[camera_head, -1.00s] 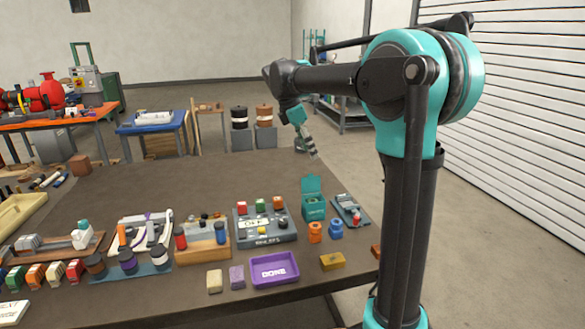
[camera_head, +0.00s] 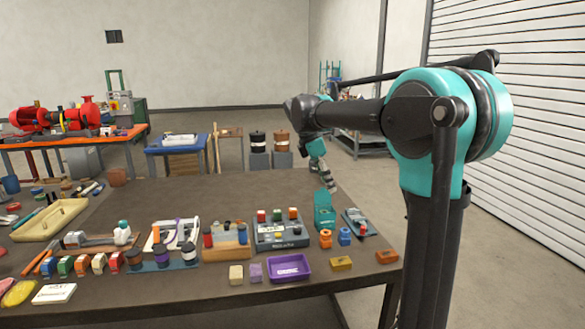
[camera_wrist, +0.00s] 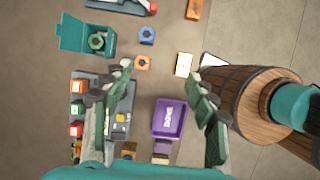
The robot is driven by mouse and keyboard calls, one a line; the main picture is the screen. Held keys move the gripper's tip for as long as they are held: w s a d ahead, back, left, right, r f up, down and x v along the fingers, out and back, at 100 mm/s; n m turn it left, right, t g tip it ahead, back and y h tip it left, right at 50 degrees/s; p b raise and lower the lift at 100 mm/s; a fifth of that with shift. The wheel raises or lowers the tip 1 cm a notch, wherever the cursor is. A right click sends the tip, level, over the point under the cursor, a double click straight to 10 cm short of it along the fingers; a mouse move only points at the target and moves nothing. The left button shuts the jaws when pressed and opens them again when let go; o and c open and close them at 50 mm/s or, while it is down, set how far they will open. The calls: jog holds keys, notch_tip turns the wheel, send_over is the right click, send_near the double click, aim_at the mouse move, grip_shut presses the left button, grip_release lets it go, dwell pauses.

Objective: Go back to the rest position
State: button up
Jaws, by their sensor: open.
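My gripper (camera_head: 328,178) hangs at the end of my raised arm, above the far right part of the dark table (camera_head: 190,192). In the wrist view my gripper (camera_wrist: 160,120) looks down with its two fingers spread wide and nothing between them. The purple tray (camera_wrist: 170,117) marked DONE shows far below, between the fingers. It lies near the table's front edge in the head view (camera_head: 289,267). The grey box with colored buttons (camera_head: 281,229) stands behind it and is partly covered by the left finger in the wrist view.
A teal open box (camera_head: 324,215), an orange nut (camera_head: 326,238) and a blue nut (camera_head: 345,236) stand at the right. Fixtures and small colored boxes crowd the front left, beside a yellow tray (camera_head: 50,219). The table's middle back is clear. A shutter wall (camera_head: 540,120) is at far right.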

jog(key=s+d+f+m+t+y, duration=0.1)
jog(key=s+d+f+m, duration=0.3)
jog(key=s+f+m, duration=0.6)
jog(key=s+d+f+m+t+y, duration=0.2)
jog(key=s+f+m, duration=0.8)
jog(key=s+f, duration=0.6)
jog(key=shift+s+d+f+y, duration=0.15)
jog(key=shift+d+f+y, duration=0.35)
jog(key=shift+d, duration=0.55)
jog(key=shift+r, duration=0.2)
